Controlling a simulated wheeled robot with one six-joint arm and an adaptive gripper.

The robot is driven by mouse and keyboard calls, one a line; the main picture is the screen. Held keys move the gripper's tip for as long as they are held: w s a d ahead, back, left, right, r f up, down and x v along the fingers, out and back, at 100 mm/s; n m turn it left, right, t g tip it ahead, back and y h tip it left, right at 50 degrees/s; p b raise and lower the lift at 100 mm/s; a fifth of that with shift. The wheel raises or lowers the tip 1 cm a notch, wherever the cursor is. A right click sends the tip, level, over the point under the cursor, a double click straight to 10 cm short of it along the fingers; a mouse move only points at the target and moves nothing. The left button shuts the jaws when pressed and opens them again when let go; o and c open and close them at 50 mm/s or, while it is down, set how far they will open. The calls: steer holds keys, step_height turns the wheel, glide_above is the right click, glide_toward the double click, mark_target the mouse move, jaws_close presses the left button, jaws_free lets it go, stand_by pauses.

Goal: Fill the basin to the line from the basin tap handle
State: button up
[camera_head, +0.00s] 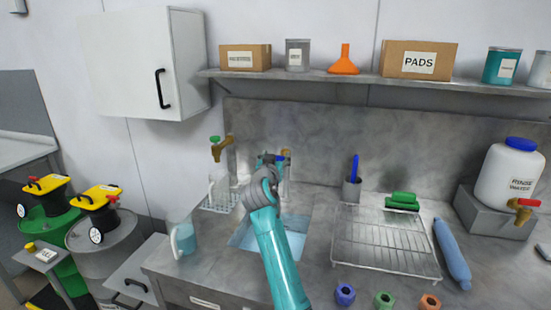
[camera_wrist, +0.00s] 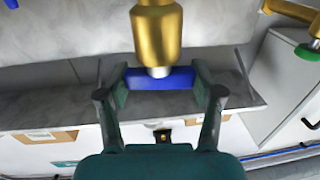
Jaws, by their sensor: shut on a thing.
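The basin (camera_head: 302,222) is sunk in the grey counter, and pale blue water (camera_head: 296,243) shows in it. My arm covers its middle, and I cannot make out the fill line. A brass tap (camera_wrist: 157,30) stands in the wrist view with its blue handle (camera_wrist: 160,82) crossing below the metal stem. My gripper (camera_wrist: 160,76) is shut on this blue handle, with one finger at each end. In the head view my gripper (camera_head: 271,160) is at the tap behind the basin, and it largely hides the handle. I cannot see any stream of water.
A second brass tap (camera_head: 222,150) with a green handle stands to the left. A jug (camera_head: 183,237) holding bluish liquid stands left of the basin. A wire rack (camera_head: 385,245) lies to the right. A shelf (camera_head: 330,78) runs above, beside a white cabinet (camera_head: 145,65).

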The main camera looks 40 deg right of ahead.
steer(key=shift+n+t+y, duration=2)
steer(key=shift+n+y, duration=0.3)
steer(key=shift+y, duration=0.7)
steer(key=shift+n+y, duration=0.3)
steer(key=shift+y, duration=0.1)
steer(key=o, duration=1.2)
steer(key=shift+c, duration=0.2)
steer(key=v, duration=1.2)
steer(key=shift+f, duration=0.15)
